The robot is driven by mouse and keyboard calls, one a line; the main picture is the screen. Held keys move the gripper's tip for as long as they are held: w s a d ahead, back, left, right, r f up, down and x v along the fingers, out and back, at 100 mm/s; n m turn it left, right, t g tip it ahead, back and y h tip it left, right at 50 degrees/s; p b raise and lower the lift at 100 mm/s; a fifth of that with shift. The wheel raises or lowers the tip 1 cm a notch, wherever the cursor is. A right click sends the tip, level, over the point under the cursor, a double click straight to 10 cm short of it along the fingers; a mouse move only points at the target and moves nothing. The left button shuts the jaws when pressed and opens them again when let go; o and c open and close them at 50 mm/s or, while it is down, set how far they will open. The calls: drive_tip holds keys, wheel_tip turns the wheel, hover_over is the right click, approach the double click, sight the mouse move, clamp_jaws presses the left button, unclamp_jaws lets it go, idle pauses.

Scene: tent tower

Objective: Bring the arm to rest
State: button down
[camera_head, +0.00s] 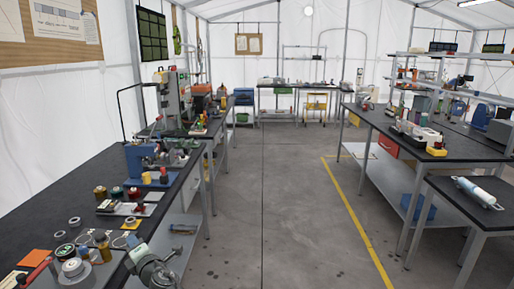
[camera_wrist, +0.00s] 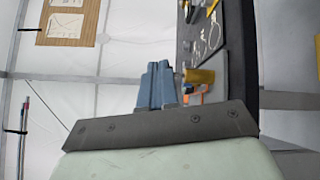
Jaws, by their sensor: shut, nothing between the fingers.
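My gripper (camera_wrist: 157,68) shows in the wrist view as two blue fingers standing side by side above a dark bolted plate. The fingers are shut and nothing is held between them. The bench shows sideways at the right of this view. A yellow-brown cylinder (camera_wrist: 203,76) appears just right of the fingers; I cannot tell how far away it is. In the head view I cannot make out the gripper for certain. A grey rounded metal part (camera_head: 152,268) shows at the bottom left there, beside the near bench; I cannot tell what it is.
In the head view a dark left bench (camera_head: 38,222) carries rolls, a blue machine (camera_head: 143,160) and small tools. A right bench (camera_head: 385,125) and a nearer table (camera_head: 455,205) with a white-blue cylinder (camera_head: 480,192) stand opposite. The grey floor (camera_head: 290,210) between them is clear.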

drive_tip(key=s+d+f+m+g+h, duration=0.25)
drive_tip(key=d+f+m+h, duration=0.35)
drive_tip(key=d+f+m, duration=0.6)
drive_tip(key=s+d+f+m+g+h, duration=0.2)
drive_tip(key=d+f+m+g+h, duration=0.4)
drive_tip(key=f, duration=1)
drive_tip(key=s+d+f+m+g, duration=0.5)
drive_tip(key=s+d+f, duration=0.9)
drive_tip(key=d, duration=0.4)
drive_tip(key=s+d+f+m+g, duration=0.6)
drive_tip(key=s+d+f, duration=0.9)
drive_tip(key=s+d, duration=0.2)
drive_tip(key=shift+d+f+m+h, duration=0.15)
drive_tip(key=shift+d+m+h, duration=0.25)
drive_tip(key=shift+d, duration=0.55)
